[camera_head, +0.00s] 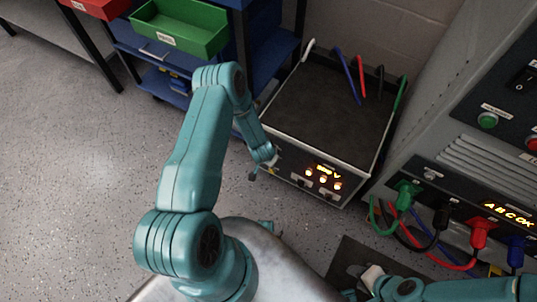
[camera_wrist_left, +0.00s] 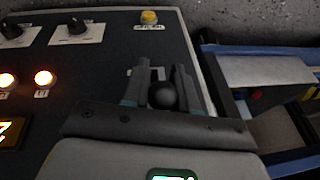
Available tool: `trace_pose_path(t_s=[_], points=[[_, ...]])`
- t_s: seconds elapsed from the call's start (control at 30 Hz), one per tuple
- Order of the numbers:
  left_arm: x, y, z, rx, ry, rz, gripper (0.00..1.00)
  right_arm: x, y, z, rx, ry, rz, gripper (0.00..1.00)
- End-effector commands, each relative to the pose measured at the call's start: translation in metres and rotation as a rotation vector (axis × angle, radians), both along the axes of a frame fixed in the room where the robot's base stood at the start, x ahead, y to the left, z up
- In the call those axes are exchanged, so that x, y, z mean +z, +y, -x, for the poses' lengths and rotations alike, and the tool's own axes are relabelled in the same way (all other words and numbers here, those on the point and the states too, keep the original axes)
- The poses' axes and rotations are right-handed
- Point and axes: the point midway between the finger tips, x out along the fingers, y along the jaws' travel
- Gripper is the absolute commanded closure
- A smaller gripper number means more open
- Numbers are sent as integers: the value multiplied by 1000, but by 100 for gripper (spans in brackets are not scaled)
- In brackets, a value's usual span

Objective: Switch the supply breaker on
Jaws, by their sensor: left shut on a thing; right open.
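The transformer box (camera_head: 325,110) has a front panel with a lit display (camera_head: 325,171) and glowing lamps. My left gripper (camera_head: 262,171) is at the left end of this panel. In the left wrist view, my left gripper (camera_wrist_left: 162,88) is shut on a dark round knob (camera_wrist_left: 163,96) at the panel's edge. I cannot tell from its face whether this knob is the supply breaker's handle, or its position. A black rocker switch (camera_head: 523,79) shows on the grey cabinet at right. My right gripper (camera_head: 360,284) is open at the bottom, low before the cabinet.
Green (camera_head: 405,193), black, red (camera_head: 479,231) and blue plugs sit in the cabinet's lower panel, their cables hanging in loops. A display there reads "A B C OK". A blue cart with a green bin (camera_head: 180,28) stands behind left. Dial knobs (camera_wrist_left: 75,28) and a yellow button (camera_wrist_left: 149,17) are near.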

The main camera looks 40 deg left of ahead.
Motion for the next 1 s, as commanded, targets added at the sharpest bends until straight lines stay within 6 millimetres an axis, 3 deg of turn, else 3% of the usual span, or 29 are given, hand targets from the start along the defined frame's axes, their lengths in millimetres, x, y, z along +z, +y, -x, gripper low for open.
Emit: trace_pose_path(t_s=[0.37,0.4,0.47,0.8,1.0], points=[[1,1,-2,-2,-4,-3,100,0,0,0,0,0,0,57],[1,1,-2,-2,-3,-3,70,0,0,0,0,0,0,57],[1,1,-2,-2,-3,-3,52,0,0,0,0,0,0,57],[4,0,-2,-2,-1,-2,52,2,0,0,0,0,0,57],[38,-6,7,-3,-1,-1,52,15,0,0,0,0,0,57]])
